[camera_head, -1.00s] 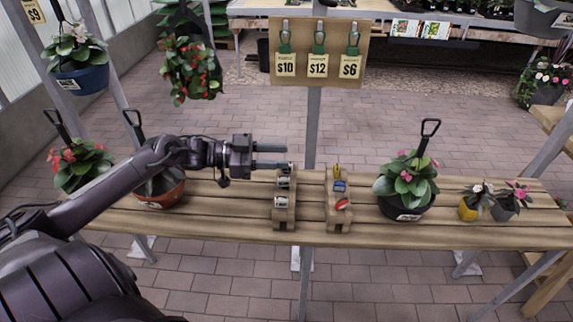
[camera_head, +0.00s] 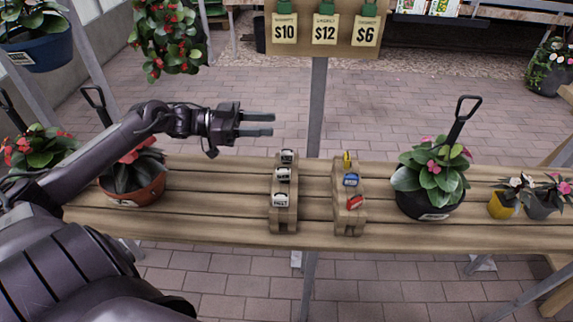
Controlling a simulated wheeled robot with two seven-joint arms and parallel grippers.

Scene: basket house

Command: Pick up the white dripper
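A wooden block (camera_head: 285,222) on the slatted bench holds three small whitish pieces in a row: a back one (camera_head: 287,157), a middle one (camera_head: 283,175) and a front one (camera_head: 281,200). They carry dark lettering, mostly too small to read, so I cannot tell which is the white dripper. A second wooden block (camera_head: 348,222) to the right holds a yellow piece (camera_head: 347,159), a blue one (camera_head: 351,180) and a red one (camera_head: 355,203). My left gripper (camera_head: 271,125) is open and empty, pointing right, above the left block's far end in the picture. My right gripper is out of view.
Potted plants stand on the bench: a terracotta pot (camera_head: 133,190) at left, a large dark pot (camera_head: 430,205) at right, and a small yellow pot (camera_head: 502,205) further right. A price board (camera_head: 325,50) hangs on a post behind. The bench between the blocks is clear.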

